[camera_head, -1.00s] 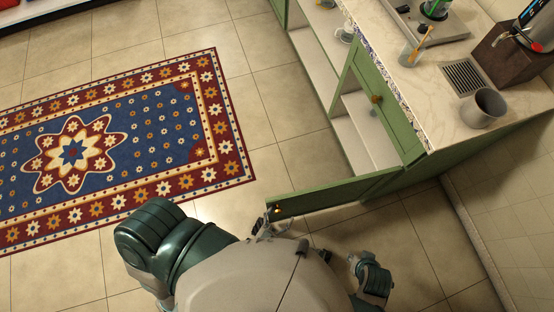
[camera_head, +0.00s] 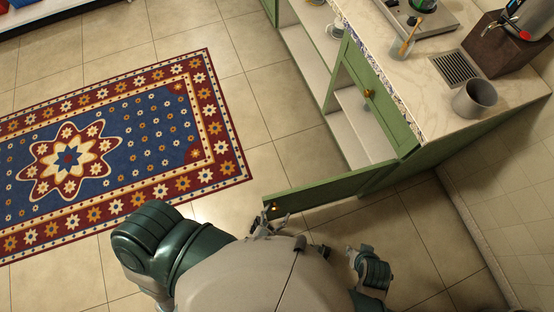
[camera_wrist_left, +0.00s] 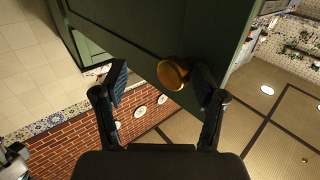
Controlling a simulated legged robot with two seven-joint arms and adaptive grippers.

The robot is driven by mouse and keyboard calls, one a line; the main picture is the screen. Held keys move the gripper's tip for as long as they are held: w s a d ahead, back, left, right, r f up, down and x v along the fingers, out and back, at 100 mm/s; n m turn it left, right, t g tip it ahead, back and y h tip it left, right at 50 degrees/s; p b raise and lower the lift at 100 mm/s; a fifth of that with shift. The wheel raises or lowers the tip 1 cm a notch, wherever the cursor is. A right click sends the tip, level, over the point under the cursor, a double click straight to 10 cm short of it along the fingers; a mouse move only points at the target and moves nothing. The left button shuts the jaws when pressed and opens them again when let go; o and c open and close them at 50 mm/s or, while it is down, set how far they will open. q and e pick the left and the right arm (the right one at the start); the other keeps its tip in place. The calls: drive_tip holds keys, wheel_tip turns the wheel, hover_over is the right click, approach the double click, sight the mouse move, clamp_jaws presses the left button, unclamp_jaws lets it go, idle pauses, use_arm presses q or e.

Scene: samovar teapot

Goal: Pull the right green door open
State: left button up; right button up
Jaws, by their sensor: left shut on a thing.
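The right green door (camera_head: 330,190) stands swung out from the cabinet, its free end near the front of my body. It has a brass knob (camera_head: 274,208) near that end. My left gripper (camera_head: 266,222) is at this free end. The knob (camera_wrist_left: 173,73) lies between the fingers, close to the right one. Finger contact is partly hidden. My right gripper is not in view.
The counter (camera_head: 435,85) holds a grey mug (camera_head: 474,98), a drain grille (camera_head: 456,69) and a samovar on a dark block (camera_head: 506,45). Open tiled floor and a patterned rug (camera_head: 120,145) lie left.

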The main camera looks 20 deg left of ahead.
use_arm(q)
wheel_tip(320, 180, up, 10)
idle(0.4)
drive_tip(key=shift+f, duration=0.1)
idle(0.4)
